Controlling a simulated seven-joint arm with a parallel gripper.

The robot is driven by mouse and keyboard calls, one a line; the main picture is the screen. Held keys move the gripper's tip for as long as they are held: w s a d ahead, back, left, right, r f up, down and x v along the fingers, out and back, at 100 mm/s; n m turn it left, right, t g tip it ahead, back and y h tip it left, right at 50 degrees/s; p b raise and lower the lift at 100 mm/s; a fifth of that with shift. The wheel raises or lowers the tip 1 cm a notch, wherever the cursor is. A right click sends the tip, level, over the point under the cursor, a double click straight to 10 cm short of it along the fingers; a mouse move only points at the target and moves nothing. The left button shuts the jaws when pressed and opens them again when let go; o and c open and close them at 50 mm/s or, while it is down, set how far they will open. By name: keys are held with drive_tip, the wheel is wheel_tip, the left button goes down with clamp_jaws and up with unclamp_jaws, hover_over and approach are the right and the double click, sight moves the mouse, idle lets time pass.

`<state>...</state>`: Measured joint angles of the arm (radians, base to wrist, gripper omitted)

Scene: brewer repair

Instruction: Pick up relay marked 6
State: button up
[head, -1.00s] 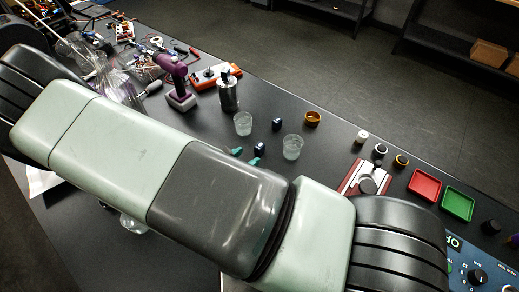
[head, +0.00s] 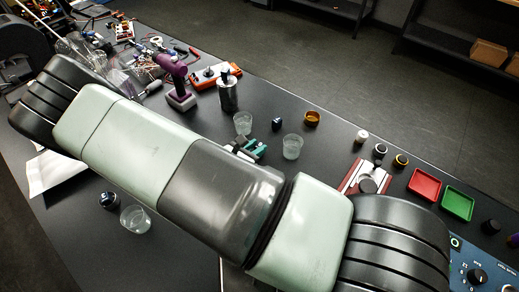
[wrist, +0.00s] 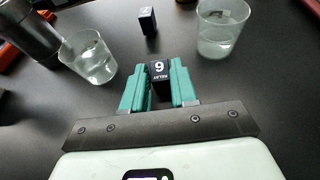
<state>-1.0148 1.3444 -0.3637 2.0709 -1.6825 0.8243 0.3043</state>
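The relay marked 6 (wrist: 160,70) is a small dark block with a white digit and upside-down lettering on its face. In the wrist view it sits between the teal fingertips of my gripper (wrist: 161,82). The fingers flank it closely on both sides, and I see no clear gap, but no firm grip shows either. In the head view my gripper (head: 249,149) is at the middle of the table, partly behind my arm, and the relay is mostly hidden there. A second dark relay (wrist: 148,21) stands upright farther off; the head view also shows it (head: 277,124).
Two clear glasses flank the gripper, one on the left (wrist: 88,58) and one on the right (wrist: 220,28). A metal canister (head: 228,97) stands behind. Red (head: 425,185) and green (head: 458,203) trays lie at right. Another glass (head: 135,219) is in front of my arm.

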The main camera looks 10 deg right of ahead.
clamp_jaws()
